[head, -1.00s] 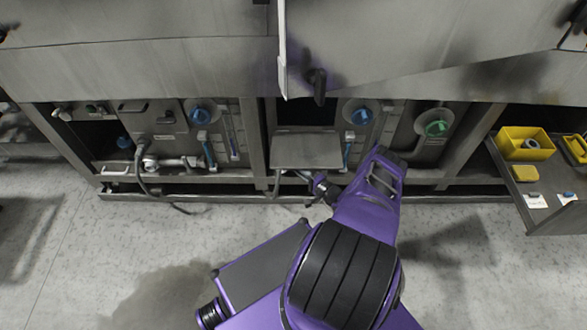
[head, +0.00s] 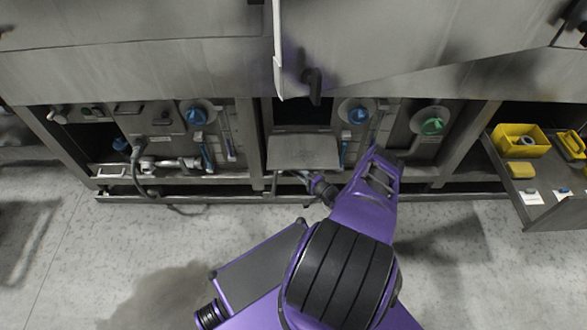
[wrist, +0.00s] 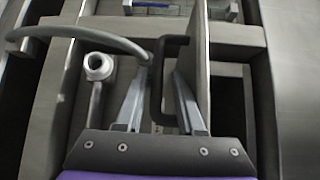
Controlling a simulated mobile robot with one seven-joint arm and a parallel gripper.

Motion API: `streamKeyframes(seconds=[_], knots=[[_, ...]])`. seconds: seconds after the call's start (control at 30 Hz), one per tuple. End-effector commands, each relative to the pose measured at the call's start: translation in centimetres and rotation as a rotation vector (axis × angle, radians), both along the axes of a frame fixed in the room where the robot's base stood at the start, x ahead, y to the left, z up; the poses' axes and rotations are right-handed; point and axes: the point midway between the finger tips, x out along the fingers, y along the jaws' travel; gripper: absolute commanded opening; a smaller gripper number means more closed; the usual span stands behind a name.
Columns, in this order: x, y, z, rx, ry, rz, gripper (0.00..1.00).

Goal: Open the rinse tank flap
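The flap (head: 303,152) is a grey metal panel on the machine's front, in the middle of the head view. It stands tilted outward below a dark opening (head: 302,114). In the wrist view the flap (wrist: 197,55) shows nearly edge-on. Its black bracket handle (wrist: 157,85) projects from its face. My gripper (wrist: 159,75) is open, with one finger on each side of the handle's long bar. The right finger is between the bar and the panel. I cannot tell whether either finger touches. In the head view my gripper (head: 300,177) is partly hidden under the flap.
Blue knobs (head: 195,115) and a green knob (head: 432,125) sit on neighbouring panels. A pipe and hose (head: 160,163) are left of the flap. A bench with yellow bins (head: 518,153) stands at right. The floor in front is clear. A white pipe end (wrist: 98,66) is near my left finger.

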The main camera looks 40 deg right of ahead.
Motion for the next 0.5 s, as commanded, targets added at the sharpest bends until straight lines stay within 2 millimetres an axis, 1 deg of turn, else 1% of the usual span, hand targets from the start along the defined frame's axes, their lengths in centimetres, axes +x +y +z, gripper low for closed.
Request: streamKeyframes(seconds=[0.17, 0.5], knots=[[-2.8, -0.8, 0.5, 0.001, -0.002, -0.006, 0.47], [-11.0, -2.4, 0.7, 0.0, 0.001, -0.007, 0.47]])
